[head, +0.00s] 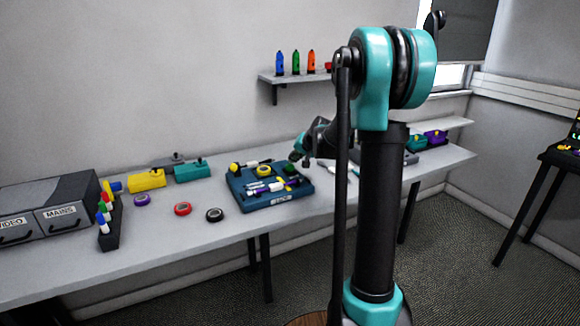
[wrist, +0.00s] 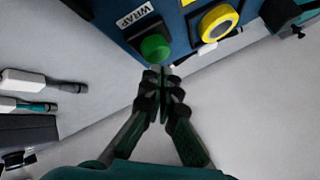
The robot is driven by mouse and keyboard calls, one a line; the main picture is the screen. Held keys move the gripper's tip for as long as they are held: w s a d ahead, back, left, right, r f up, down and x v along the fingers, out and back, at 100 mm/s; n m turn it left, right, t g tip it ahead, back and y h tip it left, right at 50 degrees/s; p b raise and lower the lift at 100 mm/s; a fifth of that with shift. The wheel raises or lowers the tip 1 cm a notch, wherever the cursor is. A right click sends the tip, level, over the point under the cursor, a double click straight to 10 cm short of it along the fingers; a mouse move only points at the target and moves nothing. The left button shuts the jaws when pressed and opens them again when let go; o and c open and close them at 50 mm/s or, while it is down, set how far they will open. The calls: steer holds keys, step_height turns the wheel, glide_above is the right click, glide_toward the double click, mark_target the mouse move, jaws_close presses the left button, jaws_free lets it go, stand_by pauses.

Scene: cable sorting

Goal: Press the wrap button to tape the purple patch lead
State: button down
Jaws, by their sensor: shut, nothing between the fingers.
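The blue wrapping station (head: 268,201) stands on the table in the head view. Its round green button (wrist: 154,47), beside a WRAP label (wrist: 137,16), shows in the wrist view. My gripper (wrist: 161,72) is shut and empty, its fingertips right at the button's near edge; I cannot tell whether they touch it. In the head view my gripper (head: 298,160) is at the station's back right corner. A small purple and white piece (head: 256,189) lies on the station, perhaps the purple patch lead; it is too small to be sure.
A yellow ring (wrist: 216,24) sits on the station beside the button. Tape rolls in purple (head: 141,200), red (head: 183,209) and black (head: 215,215) lie to the left. White-ended leads (wrist: 25,81) lie on the table nearby. The table front is mostly clear.

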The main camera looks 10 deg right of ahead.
mark_target(293, 169)
steer(key=shift+f, duration=0.35)
steer(key=shift+f, duration=0.4)
stand_by(0.6)
steer(key=shift+r, duration=0.85)
steer(key=shift+r, duration=0.1)
steer(key=shift+r, duration=2.9)
steer(key=s+f, duration=0.2)
steer(key=s, duration=0.3)
steer(key=s+f+n+g+h, duration=0.1)
steer(key=s+f, duration=0.1)
steer(key=s, duration=0.4)
steer(key=s+f+n, duration=0.1)
steer(key=s+f, duration=0.2)
steer(key=s, duration=0.3)
steer(key=shift+s+a+f+g, duration=0.1)
steer(key=shift+s+a+g, duration=0.15)
steer(key=shift+g, duration=0.15)
steer(key=s+d+f+n+g+h, duration=0.1)
steer(key=s+f, duration=0.5)
steer(key=s, duration=0.5)
steer(key=s+d+f+n+g+h, duration=0.1)
steer(key=s+f, duration=0.4)
steer(key=s, duration=0.7)
steer(key=shift+s+d+f+h, duration=0.15)
steer(key=shift+d+f+h, duration=0.25)
steer(key=shift+d, duration=0.2)
